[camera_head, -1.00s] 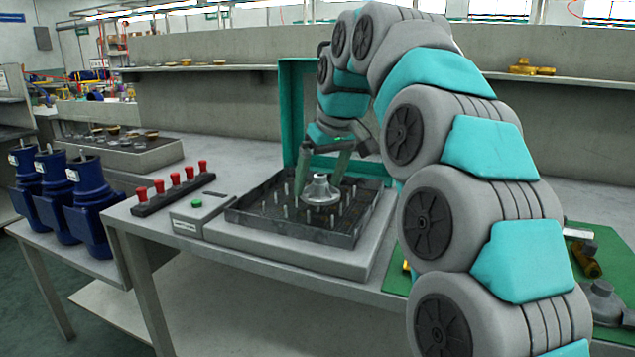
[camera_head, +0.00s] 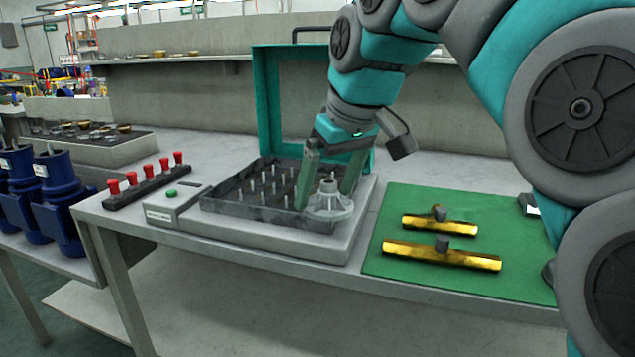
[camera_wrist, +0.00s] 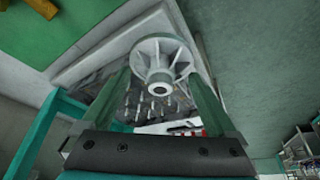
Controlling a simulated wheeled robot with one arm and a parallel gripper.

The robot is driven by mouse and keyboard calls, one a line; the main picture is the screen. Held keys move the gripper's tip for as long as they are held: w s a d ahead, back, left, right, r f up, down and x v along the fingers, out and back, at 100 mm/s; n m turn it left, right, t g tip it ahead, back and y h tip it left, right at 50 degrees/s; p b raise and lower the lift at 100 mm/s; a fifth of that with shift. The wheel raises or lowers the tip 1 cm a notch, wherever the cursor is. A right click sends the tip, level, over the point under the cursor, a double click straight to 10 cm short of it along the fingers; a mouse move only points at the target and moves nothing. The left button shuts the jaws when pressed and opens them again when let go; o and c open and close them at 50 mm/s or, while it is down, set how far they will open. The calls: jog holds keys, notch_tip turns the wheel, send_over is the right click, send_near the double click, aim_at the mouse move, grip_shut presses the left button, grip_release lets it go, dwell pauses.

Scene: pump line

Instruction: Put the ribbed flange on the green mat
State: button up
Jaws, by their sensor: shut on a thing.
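The ribbed flange (camera_head: 330,203) is a grey disc with ribs around a hub. My gripper (camera_head: 327,195) is shut on it, one green finger on each side, over the front right corner of the pinned tray (camera_head: 222,208). In the wrist view the flange (camera_wrist: 162,60) shows its ribs and hub hole between the fingers. The head view does not show clearly how high it is above the tray. The green mat (camera_head: 400,200) lies on the bench to the right of the tray; my arm hides its right part.
Two yellow bars with grey knobs (camera_head: 440,254) lie on the mat; mat surface behind them is bare. A teal upright lid (camera_head: 275,100) stands behind the tray. A box with a green button (camera_head: 175,203) and a row of red knobs (camera_head: 146,180) are at left.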

aim_at(332, 183)
jog(key=shift+s+d, duration=0.1)
jog(key=shift+s, duration=0.1)
jog(key=shift+s+r, duration=0.15)
jog(key=shift+r, duration=0.25)
jog(key=shift+d+r+p, duration=0.1)
jog(key=shift+r+p, duration=1.25)
jog(key=shift+r, duration=0.85)
jog(key=shift+d, duration=0.1)
